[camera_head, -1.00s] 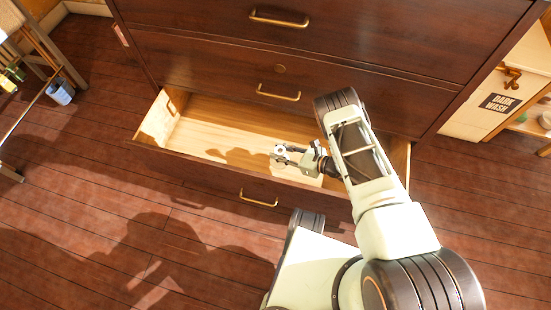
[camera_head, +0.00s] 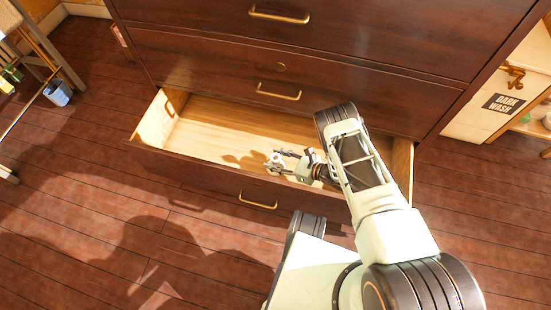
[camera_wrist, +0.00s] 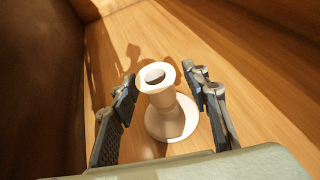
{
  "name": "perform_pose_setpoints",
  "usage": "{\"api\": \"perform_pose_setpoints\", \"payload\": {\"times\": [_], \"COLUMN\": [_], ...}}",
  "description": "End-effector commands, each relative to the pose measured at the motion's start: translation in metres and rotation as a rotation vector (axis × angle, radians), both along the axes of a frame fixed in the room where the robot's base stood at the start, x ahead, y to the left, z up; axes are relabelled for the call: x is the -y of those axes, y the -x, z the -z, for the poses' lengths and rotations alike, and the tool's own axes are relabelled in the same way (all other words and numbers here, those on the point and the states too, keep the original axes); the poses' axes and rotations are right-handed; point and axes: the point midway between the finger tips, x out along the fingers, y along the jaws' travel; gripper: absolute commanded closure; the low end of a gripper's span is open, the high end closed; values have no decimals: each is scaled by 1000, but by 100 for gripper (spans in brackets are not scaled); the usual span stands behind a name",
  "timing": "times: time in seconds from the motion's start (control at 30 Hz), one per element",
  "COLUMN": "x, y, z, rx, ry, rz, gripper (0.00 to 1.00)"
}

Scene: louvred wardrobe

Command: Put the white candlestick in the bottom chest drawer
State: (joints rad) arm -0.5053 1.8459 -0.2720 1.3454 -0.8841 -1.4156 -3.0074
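The white candlestick (camera_wrist: 165,105) stands upright on the wooden floor of the open bottom drawer (camera_head: 215,130). In the wrist view its round base and hollow top show between the two fingers of my gripper (camera_wrist: 168,92). The fingers are spread, with a gap on each side of the candlestick. In the head view the candlestick (camera_head: 275,162) is small and sits just left of my gripper (camera_head: 285,160), near the drawer's front panel. My gripper is inside the drawer, low and pointing left.
The drawer front (camera_head: 225,180) has a brass handle (camera_head: 258,201) and stands out from the dark chest (camera_head: 200,62). The drawers above are shut. Free drawer floor lies to the left.

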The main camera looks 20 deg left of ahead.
Motion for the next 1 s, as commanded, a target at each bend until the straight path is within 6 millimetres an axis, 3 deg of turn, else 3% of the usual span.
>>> {"api": "perform_pose_setpoints", "payload": {"times": [0.3, 0.8, 1.0], "x": [1, 90, 108], "y": [0, 15, 16], "z": [-5, -43, -49], "rx": [1, -2, -1], "ry": [0, 3, 0], "rz": [0, 1, 0], "gripper": [58, 58, 58]}}
